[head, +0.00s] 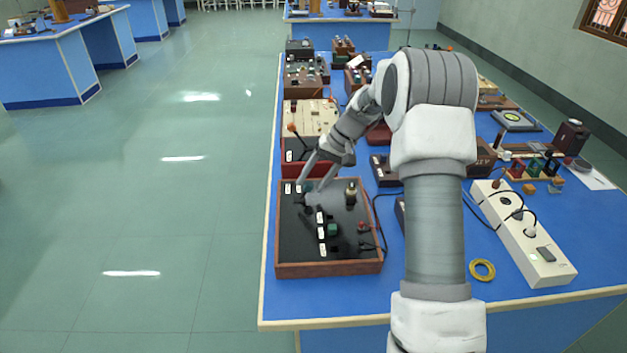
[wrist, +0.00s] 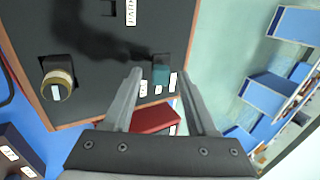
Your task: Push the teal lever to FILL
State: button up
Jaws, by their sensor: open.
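The teal lever (wrist: 161,74) shows in the wrist view near the edge of a black panel (wrist: 100,30) with a wooden rim. White labels (wrist: 158,89) stand beside it, too small to read. My gripper (wrist: 159,75) is open, and the lever appears between its two fingertips; I cannot tell whether either finger touches it. In the head view my gripper (head: 311,182) is low over the far left part of the panel (head: 300,240), and it partly hides the lever there.
A brass-topped knob (head: 351,194), a green block (head: 332,230) and a red-ended part with cables (head: 362,226) stand on the same panel. A red-sided box with an orange-knobbed lever (head: 292,128) lies just beyond. A white power strip (head: 525,235) is at right.

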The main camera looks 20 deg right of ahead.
jog(key=p+v, duration=0.2)
jog(key=v, duration=1.5)
jog(key=shift+r, duration=0.2)
jog(key=s+a+r+t+h+p, duration=0.1)
jog(key=s+a+r+h, duration=0.1)
jog(key=s+a+r, duration=0.35)
jog(key=s+a+r+h+p, duration=0.25)
jog(key=s+r, duration=0.35)
jog(key=s, duration=0.3)
jog(key=s+a+f+n+t+p, duration=0.1)
jog(key=s, duration=0.8)
jog(key=s+a+n+t+h, duration=0.1)
jog(key=s+a+t, duration=0.1)
jog(key=s, duration=0.7)
jog(key=shift+s+a+f+p, duration=0.2)
jog(key=shift+a+f+p, duration=0.15)
jog(key=shift+p, duration=0.05)
